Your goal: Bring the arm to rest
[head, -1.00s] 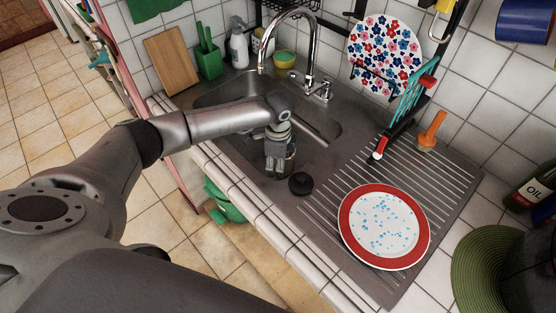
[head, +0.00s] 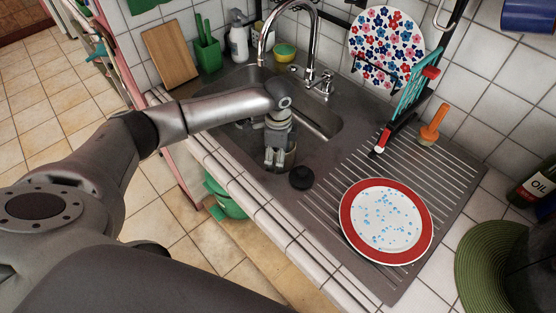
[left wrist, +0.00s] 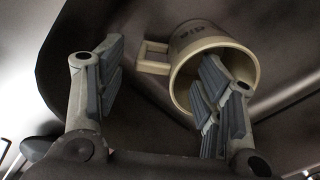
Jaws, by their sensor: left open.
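My left gripper (head: 274,157) points down into the sink basin, near its front edge. In the left wrist view my left gripper (left wrist: 158,95) has its two fingers wide apart. A cream mug (left wrist: 192,42) with a square handle shows beyond them in the basin. The right finger overlaps the mug's mouth in that view; I cannot tell whether it touches the mug or is inside it. In the head view the mug is mostly hidden behind the gripper. My right gripper is not in view.
The steel tap (head: 312,45) arches over the back of the sink (head: 325,118). A black plug (head: 301,178) and a red-rimmed plate (head: 351,222) are on the drainer to the right. A flowered plate (head: 386,45) stands in a rack. The tiled floor (head: 60,110) at left is open.

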